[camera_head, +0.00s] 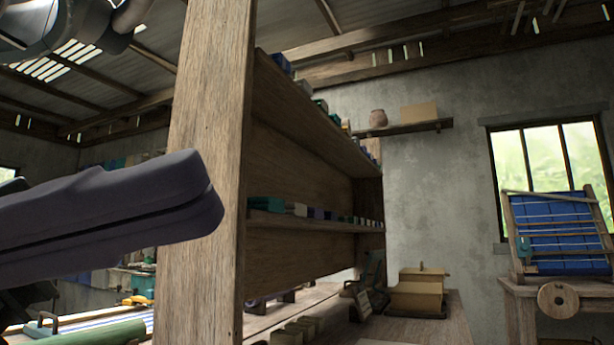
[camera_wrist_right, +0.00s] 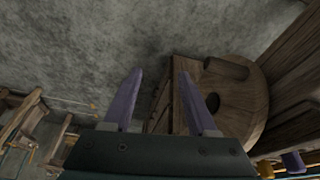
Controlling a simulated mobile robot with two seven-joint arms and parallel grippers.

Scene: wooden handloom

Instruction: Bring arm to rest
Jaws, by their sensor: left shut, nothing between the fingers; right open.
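My left gripper (camera_head: 207,200) comes in from the left in the head view, with its dark purple fingers pressed together and nothing between them. Its tips show in front of a thick wooden post (camera_head: 205,170); I cannot tell whether they touch it. My right gripper (camera_wrist_right: 153,90) shows in the right wrist view with two purple fingers spread apart and empty. Beyond its right finger is a round wooden part (camera_wrist_right: 238,100) with holes, and I cannot tell how far away it is. The right gripper is not in the head view.
Behind the post runs a wooden shelf (camera_head: 310,222) with several small coloured blocks. Wooden boxes (camera_head: 415,298) stand on a bench. A blue-strung frame (camera_head: 558,232) stands on a table by the window at the right. A wall shelf (camera_head: 403,127) holds a pot.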

